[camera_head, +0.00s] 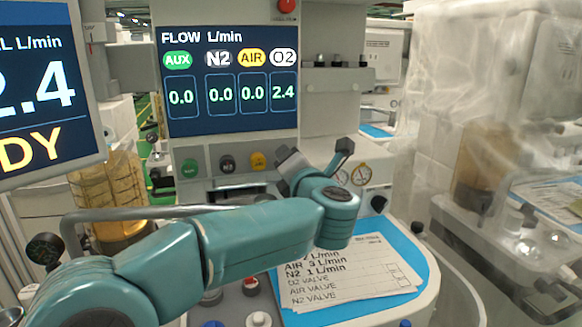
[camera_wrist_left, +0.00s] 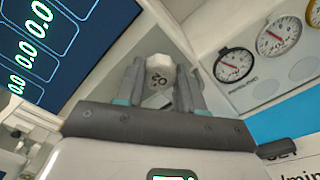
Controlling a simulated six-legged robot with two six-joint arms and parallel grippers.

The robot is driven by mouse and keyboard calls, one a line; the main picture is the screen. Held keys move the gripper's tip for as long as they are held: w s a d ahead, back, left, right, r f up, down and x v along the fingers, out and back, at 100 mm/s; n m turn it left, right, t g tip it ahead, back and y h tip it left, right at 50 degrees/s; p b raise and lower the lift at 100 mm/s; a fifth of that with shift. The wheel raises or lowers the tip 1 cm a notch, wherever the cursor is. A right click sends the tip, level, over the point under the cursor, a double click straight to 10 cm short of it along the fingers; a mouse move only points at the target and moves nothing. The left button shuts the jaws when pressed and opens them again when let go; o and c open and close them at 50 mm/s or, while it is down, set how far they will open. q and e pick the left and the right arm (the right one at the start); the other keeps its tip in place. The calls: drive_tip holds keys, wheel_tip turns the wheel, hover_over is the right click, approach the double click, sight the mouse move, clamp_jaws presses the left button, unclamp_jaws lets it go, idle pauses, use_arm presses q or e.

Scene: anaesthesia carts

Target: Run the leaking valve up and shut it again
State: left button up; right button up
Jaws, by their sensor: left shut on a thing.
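The flow screen (camera_head: 228,75) reads 0.0 for AUX, N2 and AIR, and 2.4 for O2. Below it sit a green knob (camera_head: 190,168), a black knob (camera_head: 228,163) and a yellow knob (camera_head: 258,161). The O2 knob is hidden behind my left gripper (camera_head: 292,165) in the head view. In the left wrist view a white knob (camera_wrist_left: 160,71) marked O2 sits between the two fingers of my left gripper (camera_wrist_left: 160,88), which is shut on it. My right gripper is not in view.
A paper checklist (camera_head: 350,275) lies on the blue mat (camera_head: 415,255) under my left arm. A second monitor (camera_head: 45,90) at left shows 2.4. Dial gauges (camera_wrist_left: 236,64) are right of the knob. A metal rail (camera_head: 150,212) runs behind my forearm. Clear plastic sheeting hangs at right.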

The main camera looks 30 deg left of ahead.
use_arm(q)
drive_tip(key=shift+f, duration=0.15)
drive_tip(key=o, duration=1)
drive_tip(key=shift+o, duration=0.2)
drive_tip(key=v, duration=1.6)
drive_tip(key=shift+d, duration=0.2)
drive_tip(key=shift+s, duration=0.15)
